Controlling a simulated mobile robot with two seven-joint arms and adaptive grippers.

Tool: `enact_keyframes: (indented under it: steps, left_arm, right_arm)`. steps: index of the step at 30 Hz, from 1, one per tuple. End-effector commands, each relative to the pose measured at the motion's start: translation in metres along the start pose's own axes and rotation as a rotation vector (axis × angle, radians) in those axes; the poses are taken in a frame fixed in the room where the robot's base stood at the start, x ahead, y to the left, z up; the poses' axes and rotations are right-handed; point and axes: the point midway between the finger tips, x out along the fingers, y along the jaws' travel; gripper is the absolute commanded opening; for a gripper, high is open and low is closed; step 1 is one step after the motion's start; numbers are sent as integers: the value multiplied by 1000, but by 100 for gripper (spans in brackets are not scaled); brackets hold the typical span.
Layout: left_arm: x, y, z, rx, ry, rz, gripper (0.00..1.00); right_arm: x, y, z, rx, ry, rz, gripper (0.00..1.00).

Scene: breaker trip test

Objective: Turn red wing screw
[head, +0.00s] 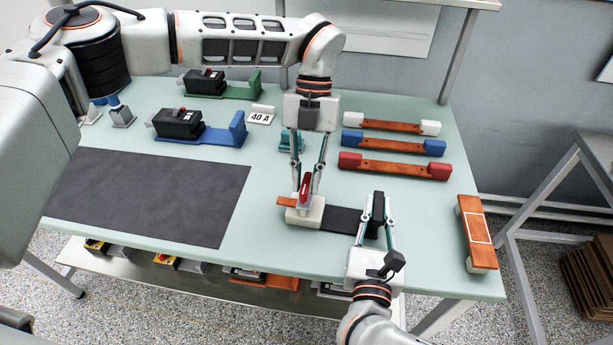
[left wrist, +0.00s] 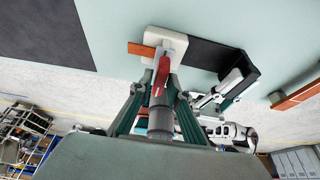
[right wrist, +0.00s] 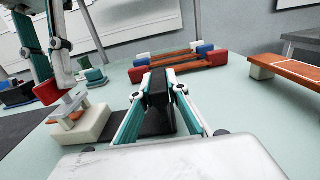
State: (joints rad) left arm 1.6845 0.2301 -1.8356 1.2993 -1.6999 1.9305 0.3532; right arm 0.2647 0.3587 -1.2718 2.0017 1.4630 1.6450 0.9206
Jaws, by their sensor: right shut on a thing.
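The red wing screw (head: 305,187) stands over a cream block (head: 304,213) near the table's front. An orange strip (head: 286,202) sticks out of the block's left side, and a black base (head: 343,220) extends to its right. My left gripper (head: 306,191) points down with its fingers apart on either side of the red wing. The wing also shows between the fingers in the left wrist view (left wrist: 161,76); I see no clear contact. My right gripper (head: 377,228) is shut on the black upright block (head: 378,208) at the base's right end. The right wrist view shows this block (right wrist: 157,88) between its fingers.
Bars with white, blue (head: 393,143) and red ends lie behind on the right. Black breakers on blue (head: 210,134) and green holders and a "40 A" sign (head: 260,115) stand at the back. A dark mat (head: 150,197) covers the left. An orange-topped stand (head: 476,233) is at the right edge.

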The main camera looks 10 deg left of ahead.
Motion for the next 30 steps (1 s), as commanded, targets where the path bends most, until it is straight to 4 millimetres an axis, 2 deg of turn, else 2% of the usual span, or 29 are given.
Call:
enact_keyframes:
  steps: [10,14,17,24,30]
  left_arm:
    - [0,0,0,1,1,0,28]
    - [-7,0,0,1,-1,1,28]
    - [-21,0,0,-1,-2,1,28]
    - [-70,-1,0,-1,-4,1,28]
    - [-103,0,0,-1,-1,1,28]
  right_arm:
    - [0,0,0,0,-1,0,0]
    - [0,0,0,0,-1,-1,0]
    - [0,0,0,0,-1,-1,0]
    - [0,0,0,0,-1,-1,0]
    - [0,0,0,0,-1,-2,0]
